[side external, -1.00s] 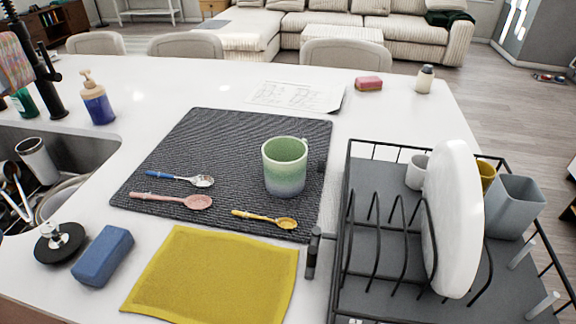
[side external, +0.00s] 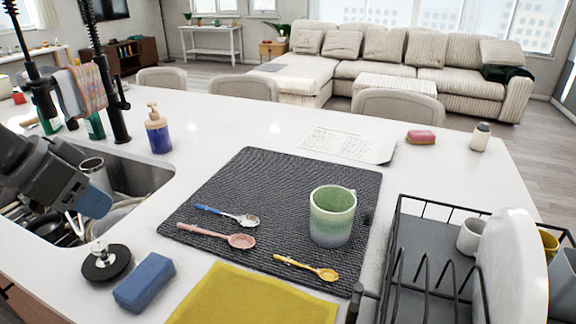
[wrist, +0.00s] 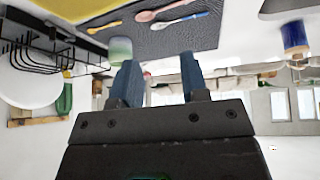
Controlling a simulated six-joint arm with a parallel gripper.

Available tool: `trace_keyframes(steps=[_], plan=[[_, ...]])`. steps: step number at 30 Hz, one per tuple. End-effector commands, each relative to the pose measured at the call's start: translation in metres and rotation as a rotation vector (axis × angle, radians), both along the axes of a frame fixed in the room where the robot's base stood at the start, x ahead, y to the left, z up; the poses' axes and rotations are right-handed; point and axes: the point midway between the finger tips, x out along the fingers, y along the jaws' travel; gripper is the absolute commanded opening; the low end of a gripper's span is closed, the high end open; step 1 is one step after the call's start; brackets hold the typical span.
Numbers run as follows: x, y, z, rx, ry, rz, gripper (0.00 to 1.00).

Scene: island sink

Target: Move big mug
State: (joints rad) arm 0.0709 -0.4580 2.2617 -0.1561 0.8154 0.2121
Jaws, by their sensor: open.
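The big mug (side external: 331,222), green fading to pale blue-grey, stands upright on the right part of the dark drying mat (side external: 270,180). Its handle is at the back right. My gripper (side external: 95,200) is over the sink at the left, well apart from the mug, with blue fingers. In the wrist view my gripper (wrist: 160,75) is open, with nothing between its fingers. That view is upside down, and the mug (wrist: 121,48) shows beyond the fingers, partly hidden by one of them.
Blue, pink and yellow spoons (side external: 306,267) lie on the mat. A black dish rack (side external: 430,257) with a white plate (side external: 510,265) stands at right. A soap bottle (side external: 158,133), blue sponge (side external: 145,281) and yellow cloth (side external: 250,298) surround the mat. The counter behind is mostly clear.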

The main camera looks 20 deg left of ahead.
Motion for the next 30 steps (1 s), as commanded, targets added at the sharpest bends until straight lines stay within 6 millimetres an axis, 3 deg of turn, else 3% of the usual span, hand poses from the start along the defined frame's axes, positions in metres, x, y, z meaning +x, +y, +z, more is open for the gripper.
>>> trace_keyframes(steps=[1,9,18,24,30], plan=[[0.019,-0.009,0.004,-0.008,-0.004,-0.04,0.41],[0.109,-0.062,0.016,-0.051,-0.07,-0.233,0.41],[0.203,-0.127,-0.005,-0.084,-0.154,-0.41,0.41],[0.246,-0.165,-0.029,-0.094,-0.202,-0.487,0.41],[0.265,-0.183,-0.043,-0.095,-0.229,-0.523,0.41]])
